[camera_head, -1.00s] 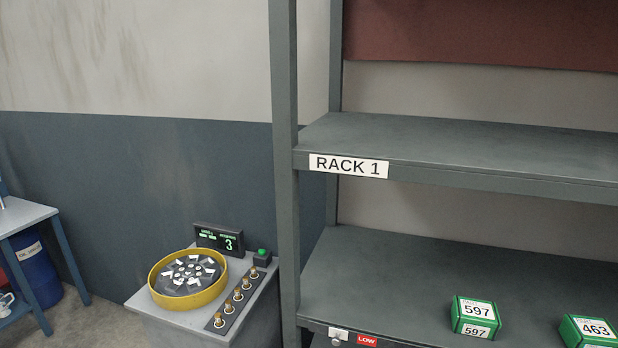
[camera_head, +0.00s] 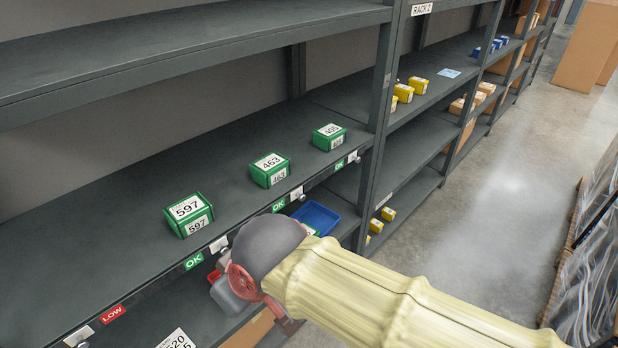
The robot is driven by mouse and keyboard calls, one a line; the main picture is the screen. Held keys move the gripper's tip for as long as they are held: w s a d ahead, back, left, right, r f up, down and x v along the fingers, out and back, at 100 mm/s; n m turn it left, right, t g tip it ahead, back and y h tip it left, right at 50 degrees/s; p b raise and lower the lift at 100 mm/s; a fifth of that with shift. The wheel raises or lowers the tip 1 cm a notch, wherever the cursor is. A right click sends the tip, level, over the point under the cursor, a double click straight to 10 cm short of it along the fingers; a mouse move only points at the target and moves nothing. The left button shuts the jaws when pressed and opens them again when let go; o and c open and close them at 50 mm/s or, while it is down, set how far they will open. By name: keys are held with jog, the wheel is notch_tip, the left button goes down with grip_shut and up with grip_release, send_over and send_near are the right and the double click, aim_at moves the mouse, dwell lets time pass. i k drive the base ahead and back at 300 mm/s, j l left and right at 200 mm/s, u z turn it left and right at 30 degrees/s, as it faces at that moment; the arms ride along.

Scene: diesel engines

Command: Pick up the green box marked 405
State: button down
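The green box marked 405 (camera_head: 329,137) sits upright on the middle shelf of the near rack, close to its right post. It has white labels on its top and front. It is the rightmost of a row of green boxes, apart from its neighbour marked 463 (camera_head: 270,170). My arm, in a cream sleeve with a dark grey joint, reaches in from the lower right. The joint is in front of the shelf edge, below and left of the 405 box and apart from it. A red and grey part hangs below the joint. I cannot make out the gripper's fingers.
Another green box marked 597 (camera_head: 188,214) sits farther left on the shelf (camera_head: 105,225). A blue bin (camera_head: 316,217) is on the level below. The rack post (camera_head: 384,80) stands right of the 405 box. Yellow boxes (camera_head: 403,92) lie beyond it. The aisle floor (camera_head: 500,190) is open.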

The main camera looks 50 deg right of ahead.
aim_at(327, 137)
jog(key=l+z, duration=0.1)
jog(key=z, duration=0.3)
jog(key=i+z, duration=0.15)
jog(key=z, duration=0.25)
jog(key=i+z, duration=0.1)
jog(key=z, duration=0.3)
